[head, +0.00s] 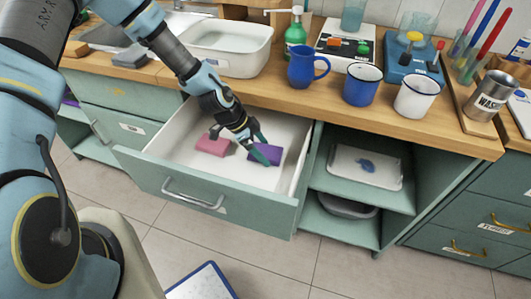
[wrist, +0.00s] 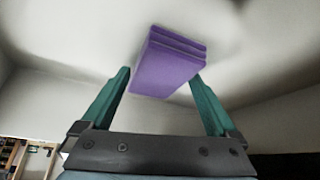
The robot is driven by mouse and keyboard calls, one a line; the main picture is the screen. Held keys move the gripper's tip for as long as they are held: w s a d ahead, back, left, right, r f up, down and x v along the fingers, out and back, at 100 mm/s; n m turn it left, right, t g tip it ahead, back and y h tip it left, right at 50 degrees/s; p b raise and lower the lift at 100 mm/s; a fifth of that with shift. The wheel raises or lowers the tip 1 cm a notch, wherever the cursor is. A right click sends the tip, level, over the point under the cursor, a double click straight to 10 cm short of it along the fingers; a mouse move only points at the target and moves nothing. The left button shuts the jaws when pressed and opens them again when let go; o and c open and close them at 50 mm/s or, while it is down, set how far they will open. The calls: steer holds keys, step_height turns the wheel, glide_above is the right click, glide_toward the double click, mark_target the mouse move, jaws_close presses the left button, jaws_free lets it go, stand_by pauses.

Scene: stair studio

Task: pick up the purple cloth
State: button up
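The purple cloth (head: 265,155) lies folded in the open drawer (head: 215,198), right of the middle. In the wrist view the cloth (wrist: 166,70) shows as a stack of folded layers just beyond and between the fingertips. My gripper (head: 263,148) is inside the drawer, pointing down at the cloth. In the wrist view my gripper (wrist: 160,78) is open, with one green finger on each side of the cloth's near part. I cannot tell whether the fingers touch it.
A pink folded cloth (head: 213,144) lies left of the purple one in the drawer. The drawer walls surround my gripper. Above is the wooden counter (head: 440,133) with a blue jug (head: 303,67), mugs and a white basin (head: 222,48). An open shelf (head: 355,192) is to the right.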

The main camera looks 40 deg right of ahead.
steer(key=c, duration=0.6)
steer(key=shift+r, duration=0.1)
